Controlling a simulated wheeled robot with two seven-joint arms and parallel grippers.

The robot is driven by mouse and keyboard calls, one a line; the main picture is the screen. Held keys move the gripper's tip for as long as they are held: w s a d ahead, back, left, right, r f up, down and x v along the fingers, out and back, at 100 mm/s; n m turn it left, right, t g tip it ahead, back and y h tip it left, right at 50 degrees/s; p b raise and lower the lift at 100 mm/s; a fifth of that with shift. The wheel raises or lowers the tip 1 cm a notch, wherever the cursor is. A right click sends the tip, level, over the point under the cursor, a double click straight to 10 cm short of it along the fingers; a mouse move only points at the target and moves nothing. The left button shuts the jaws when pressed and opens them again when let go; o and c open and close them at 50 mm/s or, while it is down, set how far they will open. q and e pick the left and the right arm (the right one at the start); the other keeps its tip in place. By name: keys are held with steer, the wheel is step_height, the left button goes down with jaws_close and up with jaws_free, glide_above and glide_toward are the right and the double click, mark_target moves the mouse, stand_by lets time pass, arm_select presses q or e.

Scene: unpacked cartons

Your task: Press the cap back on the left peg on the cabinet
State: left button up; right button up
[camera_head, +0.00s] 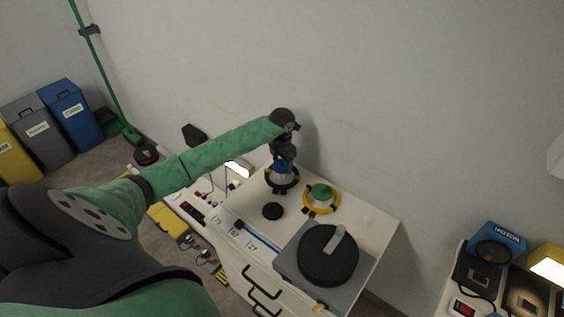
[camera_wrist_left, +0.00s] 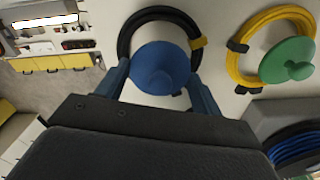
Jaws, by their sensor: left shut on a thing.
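My left gripper (camera_head: 283,163) points down over the left peg on the white cabinet (camera_head: 376,228). It is shut on a blue round cap with a central knob (camera_wrist_left: 160,68), one finger on each side. A black cable coil (camera_head: 283,189) lies around the left peg; it also shows in the wrist view (camera_wrist_left: 127,32). A bit of white peg shows under the cap, but I cannot tell whether the cap is seated or just above it. The other peg wears a green cap (camera_head: 321,191) inside a yellow coil (camera_head: 308,204). My right gripper is out of view.
A black disc (camera_head: 273,211) lies in front of the coils. A grey unit with a large black reel (camera_head: 327,256) stands at the cabinet's front right. A wall is close behind. Another table with a blue MOTOR box (camera_head: 495,245) is far right.

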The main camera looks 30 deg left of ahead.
arm_select(q)
steer(key=shift+f+b, duration=0.8)
steer(key=shift+f, duration=0.15)
stand_by(0.5)
steer(key=o, duration=1.4)
steer(key=shift+r, duration=0.2)
steer(key=shift+r+p, duration=1.15)
steer(key=shift+r, duration=2.2)
steer(key=shift+c, duration=0.3)
jaws_close()
